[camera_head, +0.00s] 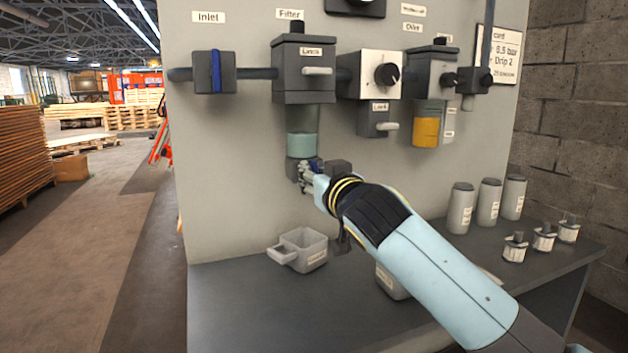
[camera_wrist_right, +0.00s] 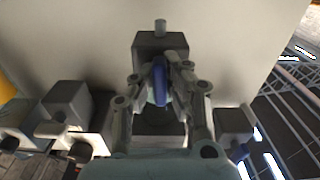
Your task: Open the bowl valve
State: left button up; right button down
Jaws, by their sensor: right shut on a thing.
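The filter bowl (camera_head: 302,144) hangs under the filter housing (camera_head: 303,62) on the grey panel, with teal-green liquid in it. A dark valve body (camera_head: 293,170) sits at its bottom end. My right gripper (camera_head: 308,173) reaches this valve from the front right. In the right wrist view my right gripper (camera_wrist_right: 161,82) is shut on the blue valve handle (camera_wrist_right: 158,88), one finger on each side. The handle stands upright in that picture. In the head view the gripper hides most of the handle. My left gripper is not in view.
A clear handled cup (camera_head: 303,250) stands on the bench (camera_head: 235,300) below the valve. Several grey canisters (camera_head: 461,208) and small labelled parts (camera_head: 515,248) stand at the right. The inlet valve (camera_head: 214,72) and a bowl with amber liquid (camera_head: 426,132) flank the filter.

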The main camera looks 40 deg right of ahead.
jog(key=shift+f+m, duration=0.2)
jog(key=shift+m, duration=0.3)
jog(key=c, duration=1.3)
grip_release()
jog(key=shift+r, duration=0.15)
jog(key=shift+c, duration=0.2)
jog(key=v, duration=1.2)
